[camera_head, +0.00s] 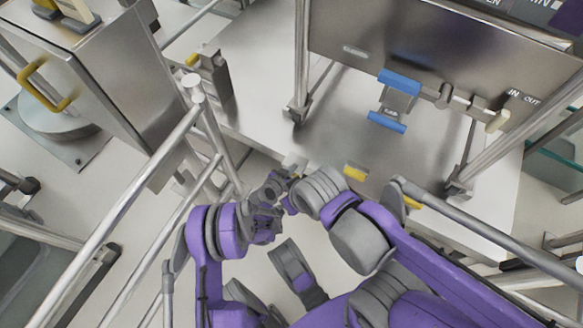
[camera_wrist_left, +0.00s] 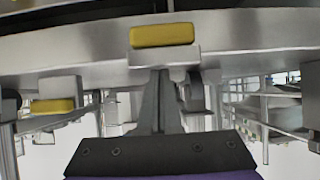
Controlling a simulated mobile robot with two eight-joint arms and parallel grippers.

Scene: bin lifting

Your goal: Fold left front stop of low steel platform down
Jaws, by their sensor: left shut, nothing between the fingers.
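The low steel platform (camera_head: 262,118) fills the upper middle of the head view. Its front edge also crosses the top of the left wrist view (camera_wrist_left: 255,32). In the wrist view a stop with a yellow pad (camera_wrist_left: 162,35) stands up at this edge, its steel bracket below the pad. My left gripper (camera_head: 285,178) is close to the front edge in the head view. In the wrist view its fingers (camera_wrist_left: 160,85) are shut and empty, just below the bracket; whether they touch it, I cannot tell. No right gripper can be made out.
Another yellow-padded stop (camera_wrist_left: 52,105) is at the left of the wrist view, its pad below its steel part. A yellow pad (camera_head: 355,173) shows at the platform edge. Steel rails (camera_head: 135,190) flank my arms.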

